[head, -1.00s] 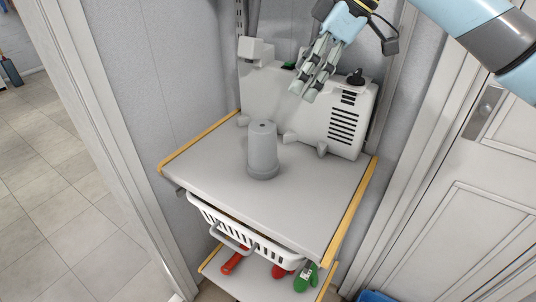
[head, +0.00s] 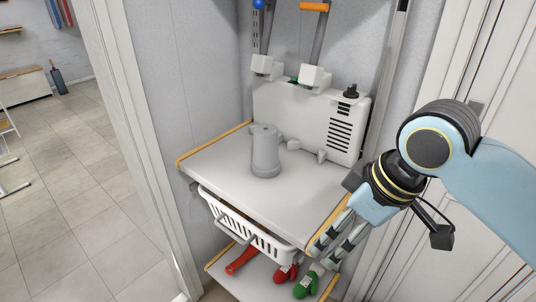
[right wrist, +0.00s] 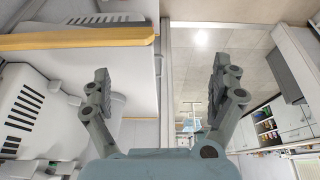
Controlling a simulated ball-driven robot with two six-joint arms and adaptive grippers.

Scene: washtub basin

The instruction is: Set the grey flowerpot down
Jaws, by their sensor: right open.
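The grey flowerpot (head: 265,152) stands upside down on the grey top shelf (head: 228,170), its wide rim on the surface and its small hole facing up. Nothing holds it. My right gripper (head: 328,242) is at the shelf's right front corner, apart from the pot and pointing down-left. In the right wrist view its two fingers are spread with nothing between them (right wrist: 160,80). My left gripper is not in view.
A white machine with black vents (head: 312,117) stands at the back of the shelf. A white basket (head: 242,222) hangs under it. Red (head: 283,272) and green (head: 307,285) tools lie on the lower shelf. A white door is at the right. The top shelf's front is clear.

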